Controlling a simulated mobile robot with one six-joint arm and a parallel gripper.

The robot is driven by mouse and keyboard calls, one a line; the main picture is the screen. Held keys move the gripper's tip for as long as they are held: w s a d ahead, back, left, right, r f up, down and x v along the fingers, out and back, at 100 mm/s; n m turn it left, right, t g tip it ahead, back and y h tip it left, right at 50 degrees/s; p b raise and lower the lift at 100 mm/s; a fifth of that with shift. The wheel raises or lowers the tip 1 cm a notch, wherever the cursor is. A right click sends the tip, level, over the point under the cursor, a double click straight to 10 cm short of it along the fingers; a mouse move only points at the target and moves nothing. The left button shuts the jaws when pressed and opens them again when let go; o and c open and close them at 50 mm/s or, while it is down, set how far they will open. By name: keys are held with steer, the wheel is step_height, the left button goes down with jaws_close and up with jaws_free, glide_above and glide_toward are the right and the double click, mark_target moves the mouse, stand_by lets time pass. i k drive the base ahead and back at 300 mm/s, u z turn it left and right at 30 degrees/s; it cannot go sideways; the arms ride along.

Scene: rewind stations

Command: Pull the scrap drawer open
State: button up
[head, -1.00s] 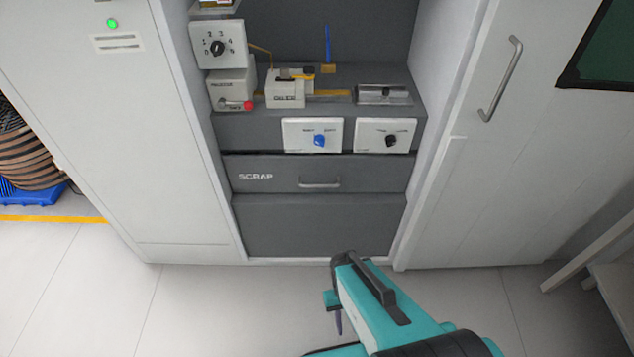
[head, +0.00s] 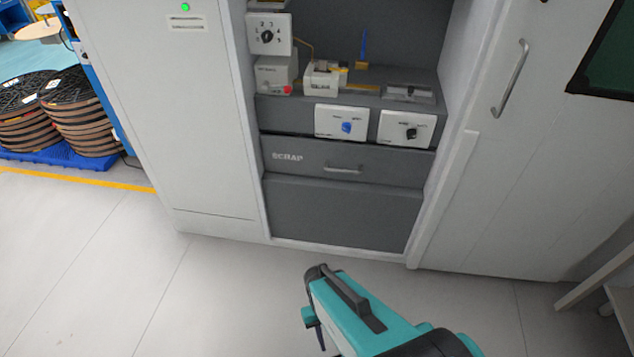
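The scrap drawer (head: 390,171) is a dark grey front with the white word SCRAP at its left. It sits flush in the cabinet, shut, below the knob panels. Its metal bar handle (head: 343,168) is near the middle of the front. My gripper (head: 314,338) is at the lower middle of the head view, under my teal arm. It is in front of the cabinet, apart from the handle and lower in the picture. Only a dark finger tip shows below the arm, so its opening is hidden.
A panel with a blue knob (head: 347,127) and one with a black knob (head: 411,134) stick out above the drawer. A white door (head: 545,190) with a long handle is at the right. Cable reels (head: 88,112) stand at the left. The floor (head: 220,300) before the cabinet is clear.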

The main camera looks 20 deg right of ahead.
mark_target(350, 160)
steer(key=u, duration=0.2)
steer(key=k, duration=0.55)
steer(key=u, duration=0.65)
steer(key=k, duration=0.5)
steer(key=u, duration=0.25)
steer(key=i, duration=0.75)
steer(key=z, duration=0.6)
steer(key=i, duration=1)
steer(key=z, duration=0.15)
